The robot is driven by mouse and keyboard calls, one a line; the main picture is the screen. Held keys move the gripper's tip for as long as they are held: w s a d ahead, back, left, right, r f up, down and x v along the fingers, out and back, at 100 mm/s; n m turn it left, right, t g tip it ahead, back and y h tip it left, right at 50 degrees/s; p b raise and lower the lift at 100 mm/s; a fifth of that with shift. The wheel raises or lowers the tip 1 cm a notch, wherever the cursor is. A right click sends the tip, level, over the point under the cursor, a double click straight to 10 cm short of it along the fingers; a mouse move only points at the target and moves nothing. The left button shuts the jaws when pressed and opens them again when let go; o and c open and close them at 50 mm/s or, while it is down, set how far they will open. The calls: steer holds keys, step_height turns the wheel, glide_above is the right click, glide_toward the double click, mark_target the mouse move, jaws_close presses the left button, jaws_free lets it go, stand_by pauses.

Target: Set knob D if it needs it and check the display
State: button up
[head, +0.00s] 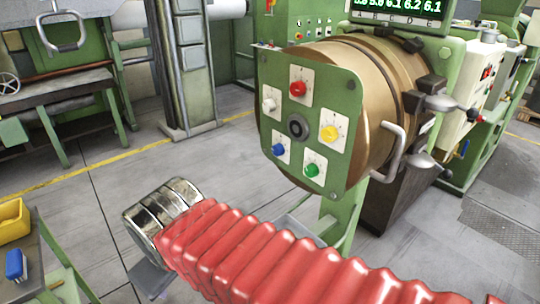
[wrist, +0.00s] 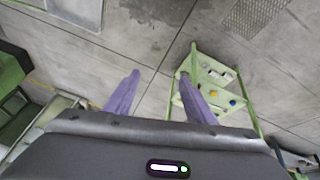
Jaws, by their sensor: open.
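A green panel (head: 310,120) on the round brown extruder head carries a red knob (head: 298,88) at the top, a white knob (head: 268,104) at left, a yellow knob (head: 329,133) at right, a blue knob (head: 278,149) at lower left and a green knob (head: 312,170) at lower right. The knob letters are too small to read, so I cannot tell which is D. The display (head: 400,8) shows green numbers above the letters A to E; its top is cut off. My gripper (wrist: 160,74) is open and empty over the floor, apart from the panel.
A bent grey handle (head: 392,152) sticks out at the panel's right. A green cart (wrist: 215,85) with small items stands near my right finger in the wrist view. A yellow bin (head: 12,220) and a blue item (head: 15,264) are at far left. Open floor lies left of the panel.

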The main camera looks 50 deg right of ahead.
steer(key=w+d+f+n+g+h, duration=0.2)
steer(key=d+n+g+h, duration=0.15)
steer(key=d, duration=0.65)
steer(key=n+g+h, duration=0.5)
steer(key=n+h, duration=0.6)
steer(key=h, duration=0.2)
glide_toward(275, 152)
steer(key=v, duration=0.6)
steer(key=shift+d, duration=0.2)
steer(key=x, duration=1.3)
steer(key=shift+s+d, duration=0.1)
steer(key=shift+d, duration=0.3)
steer(key=shift+c, duration=0.6)
